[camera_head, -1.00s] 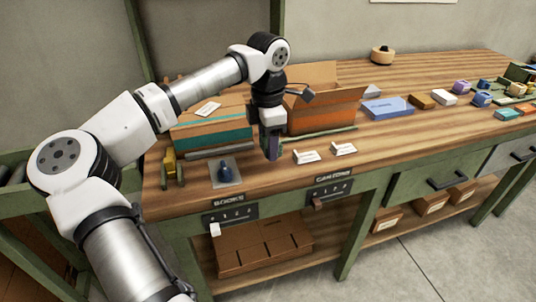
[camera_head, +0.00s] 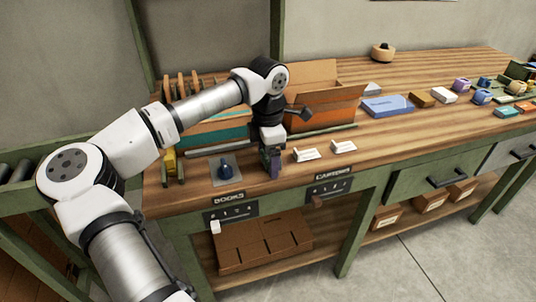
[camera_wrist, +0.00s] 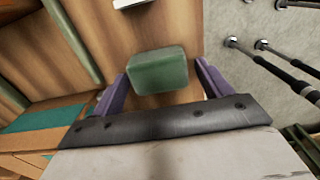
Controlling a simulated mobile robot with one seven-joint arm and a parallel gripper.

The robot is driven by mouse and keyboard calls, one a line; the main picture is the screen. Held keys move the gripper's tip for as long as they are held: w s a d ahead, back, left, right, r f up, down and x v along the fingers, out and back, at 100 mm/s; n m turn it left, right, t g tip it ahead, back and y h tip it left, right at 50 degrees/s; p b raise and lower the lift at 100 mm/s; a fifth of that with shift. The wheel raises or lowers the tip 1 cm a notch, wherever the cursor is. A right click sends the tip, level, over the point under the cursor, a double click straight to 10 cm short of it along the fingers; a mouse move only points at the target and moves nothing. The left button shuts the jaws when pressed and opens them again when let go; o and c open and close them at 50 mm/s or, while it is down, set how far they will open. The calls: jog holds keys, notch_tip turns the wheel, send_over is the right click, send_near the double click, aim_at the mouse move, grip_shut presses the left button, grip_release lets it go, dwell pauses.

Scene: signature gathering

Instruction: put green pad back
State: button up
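A green pad (camera_wrist: 158,70), a rounded block, shows in the wrist view between my gripper's two purple fingers. A small gap shows between the pad and each fingertip, so my gripper (camera_wrist: 164,80) looks open around or just above it; the exact height is hard to tell. In the head view, my gripper (camera_head: 270,163) points down close to the wooden tabletop near the front edge, left of the white cards. The green pad cannot be made out there and seems hidden by the fingers.
White cards (camera_head: 306,154) lie to the right, an open cardboard box (camera_head: 325,112) behind. A blue box (camera_head: 387,106) and several small coloured items (camera_head: 481,97) sit farther right. The bench's front edge is close.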

notch_tip(320, 180, up, 12)
jog(key=shift+r+b, duration=0.2)
jog(key=shift+b, duration=0.2)
dwell(0.3)
